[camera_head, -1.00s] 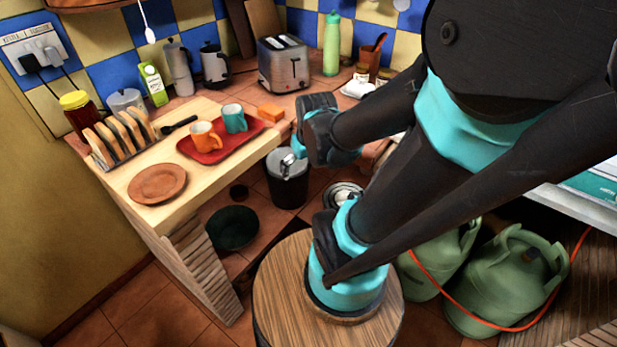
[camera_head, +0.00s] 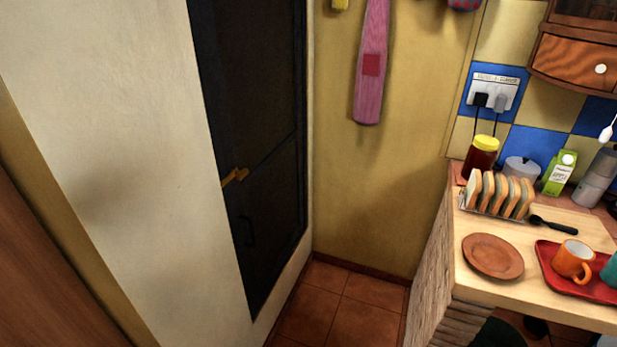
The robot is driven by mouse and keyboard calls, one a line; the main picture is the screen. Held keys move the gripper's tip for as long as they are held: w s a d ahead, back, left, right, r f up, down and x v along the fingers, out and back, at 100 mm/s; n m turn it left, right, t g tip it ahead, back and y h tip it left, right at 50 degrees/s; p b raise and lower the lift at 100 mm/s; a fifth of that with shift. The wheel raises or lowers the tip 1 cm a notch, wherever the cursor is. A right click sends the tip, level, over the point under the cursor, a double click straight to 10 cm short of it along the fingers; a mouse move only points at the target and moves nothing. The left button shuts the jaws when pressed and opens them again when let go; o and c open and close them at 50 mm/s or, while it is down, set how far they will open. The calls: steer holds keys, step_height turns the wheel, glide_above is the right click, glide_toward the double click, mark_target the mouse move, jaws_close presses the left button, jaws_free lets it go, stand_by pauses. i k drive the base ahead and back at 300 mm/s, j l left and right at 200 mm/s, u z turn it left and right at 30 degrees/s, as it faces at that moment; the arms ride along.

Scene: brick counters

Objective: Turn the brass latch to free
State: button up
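A brass latch (camera_head: 235,177) sits on the left edge of a dark door (camera_head: 262,120), at about mid-height, next to the pale wall. It lies tilted, its right end a little higher. A dark handle shows faintly on the door below the latch. The door looks shut in its frame. My gripper is out of view, as is the rest of my arm.
A counter (camera_head: 460,283) stands at the right with a toast rack (camera_head: 500,195), a brown plate (camera_head: 492,256) and a red tray (camera_head: 560,280) holding cups. A pink bat-shaped thing (camera_head: 371,65) hangs on the yellow wall. Tiled floor (camera_head: 345,300) between door and counter is clear.

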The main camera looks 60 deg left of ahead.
mark_target(240, 175)
steer(key=u, duration=0.45)
steer(key=j+u, duration=0.1)
steer(key=u, duration=0.8)
steer(key=j+u, duration=0.1)
steer(key=u, duration=0.8)
steer(key=j+u, duration=0.1)
steer(key=u, duration=0.35)
